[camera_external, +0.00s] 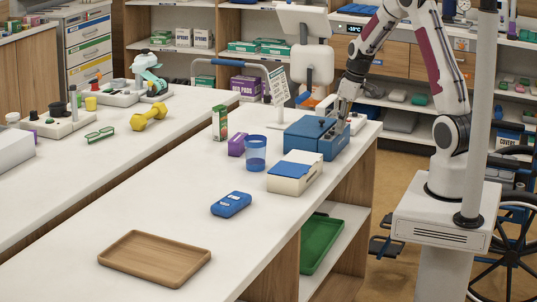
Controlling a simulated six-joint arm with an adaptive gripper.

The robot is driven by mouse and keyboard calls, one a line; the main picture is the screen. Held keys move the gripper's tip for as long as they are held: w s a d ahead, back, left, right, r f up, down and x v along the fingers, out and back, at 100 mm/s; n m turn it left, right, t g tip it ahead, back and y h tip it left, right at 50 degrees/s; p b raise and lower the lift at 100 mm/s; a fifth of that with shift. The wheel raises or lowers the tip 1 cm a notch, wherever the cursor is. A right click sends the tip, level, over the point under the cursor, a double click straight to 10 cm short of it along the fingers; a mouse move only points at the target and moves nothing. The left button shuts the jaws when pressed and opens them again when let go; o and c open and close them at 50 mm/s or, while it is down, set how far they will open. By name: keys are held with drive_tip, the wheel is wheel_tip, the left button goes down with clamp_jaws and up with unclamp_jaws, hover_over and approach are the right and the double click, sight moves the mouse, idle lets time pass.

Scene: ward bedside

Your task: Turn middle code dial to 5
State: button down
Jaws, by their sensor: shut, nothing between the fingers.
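A blue box (305,135) stands near the far right end of the white counter (180,215). Small dark and light details show on its top and right side. They are too small to tell which is the middle code dial or what number it shows. My gripper (341,124) points down over the right part of the box, with its fingertips at or just above it. It is shut and empty. I cannot tell whether it touches the box, and it hides part of that end.
A white box with a blue lid (295,172), a clear blue cup (256,153), a purple carton (236,145) and a green carton (220,123) stand close by. A blue case (231,204) and a wooden tray (155,258) lie nearer. A sign (278,86) stands behind.

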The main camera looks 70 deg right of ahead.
drive_tip(key=shift+a, duration=0.55)
drive_tip(key=shift+w+a, duration=0.1)
drive_tip(key=shift+a, duration=0.25)
idle(0.8)
drive_tip(key=shift+s+a, duration=0.15)
drive_tip(key=shift+s, duration=0.25)
idle(0.4)
drive_tip(key=shift+r, duration=0.15)
drive_tip(key=shift+w+v, duration=0.2)
drive_tip(key=shift+v, duration=0.7)
drive_tip(key=shift+w+v, duration=0.25)
drive_tip(key=shift+v, duration=0.7)
drive_tip(key=shift+w+v, duration=0.2)
drive_tip(key=shift+v, duration=0.7)
drive_tip(key=shift+r, duration=0.2)
drive_tip(key=shift+w+d+r, duration=0.1)
drive_tip(key=shift+d+r, duration=0.15)
drive_tip(key=shift+d, duration=0.25)
drive_tip(key=shift+w+d+r, duration=0.1)
drive_tip(key=shift+d+r, duration=0.15)
drive_tip(key=shift+d, duration=0.25)
drive_tip(key=shift+f, duration=0.2)
